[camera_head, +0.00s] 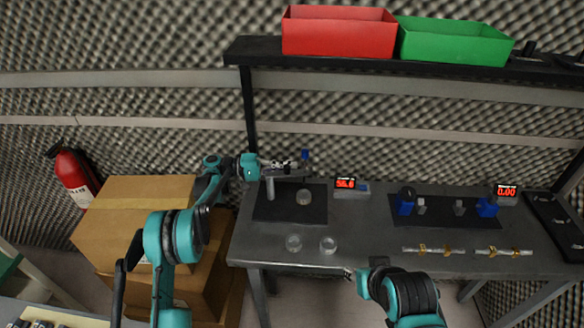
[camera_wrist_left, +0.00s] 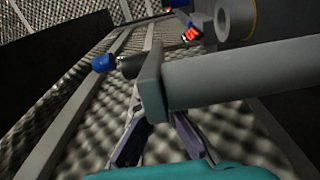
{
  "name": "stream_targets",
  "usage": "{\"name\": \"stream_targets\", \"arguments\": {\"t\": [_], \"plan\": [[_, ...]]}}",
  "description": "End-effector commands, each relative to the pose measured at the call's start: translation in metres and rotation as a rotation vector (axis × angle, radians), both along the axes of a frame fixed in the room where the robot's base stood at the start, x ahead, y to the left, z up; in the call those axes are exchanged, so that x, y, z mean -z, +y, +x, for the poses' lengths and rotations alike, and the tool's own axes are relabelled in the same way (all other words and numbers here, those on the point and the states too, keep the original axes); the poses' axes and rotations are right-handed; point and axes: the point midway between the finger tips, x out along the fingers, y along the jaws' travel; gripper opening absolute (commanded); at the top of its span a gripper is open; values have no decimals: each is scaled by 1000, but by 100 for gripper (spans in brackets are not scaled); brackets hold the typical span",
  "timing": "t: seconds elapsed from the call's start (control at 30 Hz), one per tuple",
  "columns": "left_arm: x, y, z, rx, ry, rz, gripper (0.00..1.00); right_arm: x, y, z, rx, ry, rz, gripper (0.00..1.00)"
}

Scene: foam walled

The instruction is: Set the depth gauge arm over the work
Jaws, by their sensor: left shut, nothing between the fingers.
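The depth gauge stand has a grey post (camera_head: 270,188) on a dark mat (camera_head: 262,211). Its grey arm (camera_wrist_left: 240,75) crosses the left wrist view and ends in a block with a blue-capped gauge (camera_wrist_left: 103,62). The blue cap (camera_head: 305,155) also shows in the head view. The round grey work (camera_head: 304,197) sits on the mat; whether the gauge tip is right above it I cannot tell. My left gripper (camera_head: 287,165) is shut and empty, close beside the arm's end block; contact is unclear. My right gripper (camera_head: 350,274) is at the table's front edge, its fingers too small to judge.
Two clear round dishes (camera_head: 311,244) stand in front of the mat. A red-lit display (camera_head: 346,183) is to its right. Blue fixtures (camera_head: 487,208) and brass-fitted rods (camera_head: 467,251) lie farther right. Cardboard boxes (camera_head: 130,210) stand left of the table. A shelf with bins (camera_head: 340,32) hangs behind.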

Motion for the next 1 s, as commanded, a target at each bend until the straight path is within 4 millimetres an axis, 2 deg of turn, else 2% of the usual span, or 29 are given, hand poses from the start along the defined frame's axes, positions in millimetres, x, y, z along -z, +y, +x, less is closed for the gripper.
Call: {"name": "stream_targets", "arguments": {"t": [0.3,0.5,0.7,1.0], "plan": [[0,67,3,-4,0,0,0,0,0,0,0,0,0,40],[0,99,4,-2,0,0,0,0,0,0,0,0,0,40],[0,110,4,0,0,0,0,0,0,0,0,0,0,40],[0,111,4,0,0,0,0,0,0,0,0,0,0,40]]}}
